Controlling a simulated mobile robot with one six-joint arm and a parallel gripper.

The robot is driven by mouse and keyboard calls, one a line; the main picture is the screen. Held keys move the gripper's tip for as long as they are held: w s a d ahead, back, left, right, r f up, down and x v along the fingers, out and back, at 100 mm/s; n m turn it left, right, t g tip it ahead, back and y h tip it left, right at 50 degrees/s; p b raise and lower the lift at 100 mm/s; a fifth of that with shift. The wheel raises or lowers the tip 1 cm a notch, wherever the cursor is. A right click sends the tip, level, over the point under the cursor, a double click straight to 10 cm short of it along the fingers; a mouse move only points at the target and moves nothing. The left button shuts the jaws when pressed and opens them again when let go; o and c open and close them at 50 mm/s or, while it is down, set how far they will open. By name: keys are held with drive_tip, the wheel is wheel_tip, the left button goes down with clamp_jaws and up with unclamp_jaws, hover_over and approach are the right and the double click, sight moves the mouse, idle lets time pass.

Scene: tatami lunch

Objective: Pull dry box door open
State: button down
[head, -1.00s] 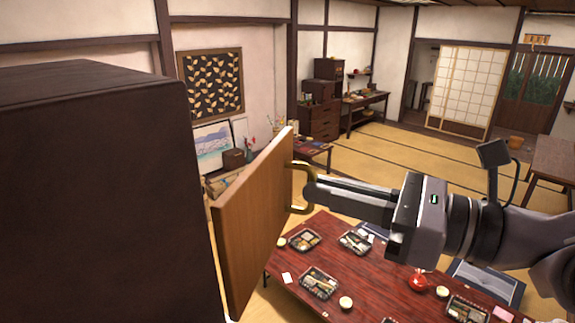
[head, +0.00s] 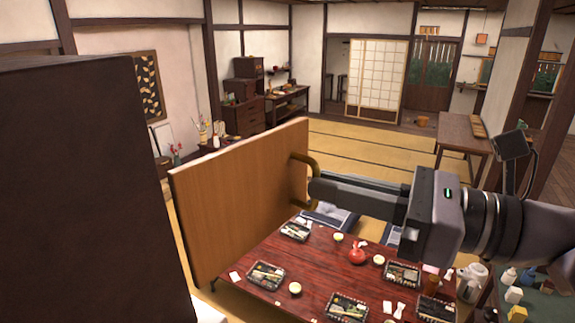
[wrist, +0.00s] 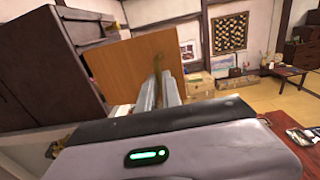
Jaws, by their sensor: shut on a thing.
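The dry box (head: 90,190) is a tall dark brown cabinet filling the left of the head view; it also shows at the left of the wrist view (wrist: 65,65). Its door (head: 240,200) is a lighter wooden panel that stands swung out, well away from the cabinet front. In the wrist view the door (wrist: 125,68) is beyond my fingers. A brass loop handle (head: 306,172) sits near the door's right edge. My gripper (head: 314,188) is shut on this handle, reaching in from the right. In the wrist view my fingers hide part of the handle.
A low red table (head: 325,262) with lunch boxes, cups and a red teapot (head: 357,256) lies below the door and arm. Tatami floor (head: 365,150) behind is open.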

drive_tip(key=shift+s, duration=0.2)
idle(0.3)
drive_tip(key=c, duration=1.8)
unclamp_jaws()
drive_tip(key=shift+o, duration=1.4)
drive_tip(key=shift+s+a, duration=0.35)
drive_tip(key=shift+a, duration=0.25)
drive_tip(key=shift+w+d, duration=0.2)
drive_tip(key=shift+d, duration=0.1)
